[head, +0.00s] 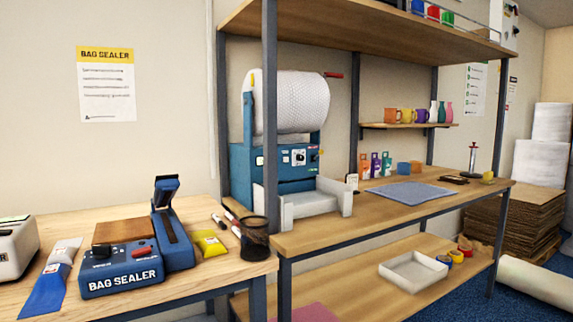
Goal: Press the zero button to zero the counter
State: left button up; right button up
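A blue machine (262,182) with a bubble wrap roll (292,102) on top stands on the shelf bench at the centre. Its front carries a control panel (298,156) with white plates, small dark knobs or buttons and a small red part. The panel is too small to tell which part is a zero button or to read any counter. A steel upright post stands in front of the machine and hides part of its left side. Neither of my grippers is in view.
The left table (192,284) holds a blue bag sealer (118,272), bags, pens and a dark mesh cup (254,238). A white tray (318,202) sits before the machine. A blue-grey sheet (410,193) lies to its right. A white bin (413,270) is on the lower shelf.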

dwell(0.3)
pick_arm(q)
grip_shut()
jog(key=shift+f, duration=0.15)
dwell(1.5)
